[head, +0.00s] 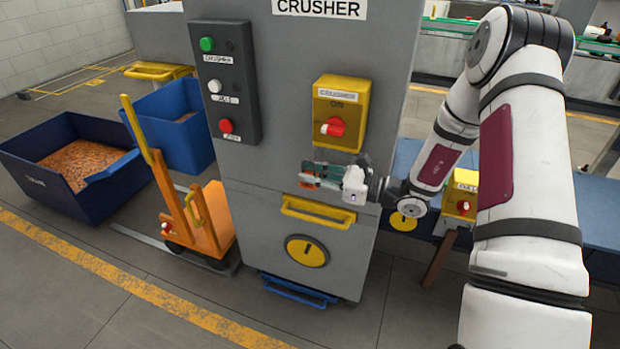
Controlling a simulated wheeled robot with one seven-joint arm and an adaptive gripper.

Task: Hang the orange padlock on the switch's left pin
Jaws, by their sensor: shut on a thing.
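The yellow switch box (349,100) with a red knob (333,127) is on the grey crusher cabinet's front. Its label reads CRUSHER and the word ON shows above the knob. Its left pin is too small to make out. My gripper (310,175) is just below the box, apart from it, with its fingers pointing left across the cabinet front. It is shut on a small orange thing, taken to be the orange padlock (318,169). The fingers hide most of it, and its shackle cannot be made out.
A dark button panel (226,80) is left of the switch. A yellow handle (318,213) sticks out below my gripper. A second yellow switch box (461,193) stands at the right, partly behind my arm. An orange cart (205,225) and a blue bin (60,165) stand left.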

